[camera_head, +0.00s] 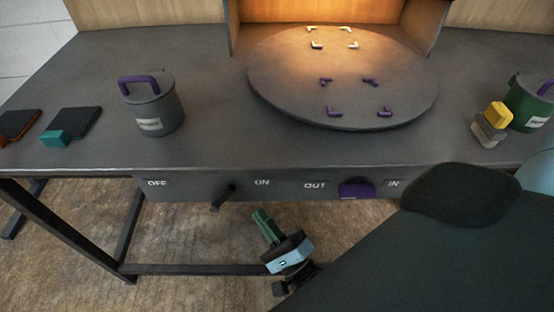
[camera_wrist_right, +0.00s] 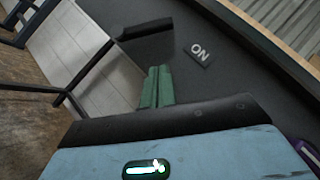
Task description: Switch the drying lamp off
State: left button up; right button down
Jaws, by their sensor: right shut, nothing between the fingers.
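A black lever (camera_head: 222,197) sticks out of the table's front panel between the OFF label (camera_head: 157,183) and the ON label (camera_head: 262,182), nearer to ON. In the right wrist view a dark bar, apparently this lever (camera_wrist_right: 148,45), lies just beyond my fingertips, beside the ON label (camera_wrist_right: 200,53). My right gripper (camera_head: 262,218) is shut and empty, with green fingers, below and right of the lever. Its fingers also show in the wrist view (camera_wrist_right: 157,75); I cannot tell whether they touch the lever. Warm lamp light falls on the back of the turntable (camera_head: 290,95); the lamp itself is hidden. My left gripper is out of view.
A purple slider (camera_head: 356,188) sits between OUT and IN on the same panel. A grey pot (camera_head: 152,105) and a green pot (camera_head: 528,100) stand on the table (camera_head: 210,140). Yellow and grey blocks (camera_head: 490,125) are at right. Table legs stand at lower left.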

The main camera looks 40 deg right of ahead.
aim_at(223, 197)
jog(key=w+a+r, duration=0.1)
jog(key=w, duration=0.1)
jog(key=w+a+r+p, duration=0.1)
jog(key=w+a+r, duration=0.1)
jog(key=shift+r, duration=0.1)
dwell(0.4)
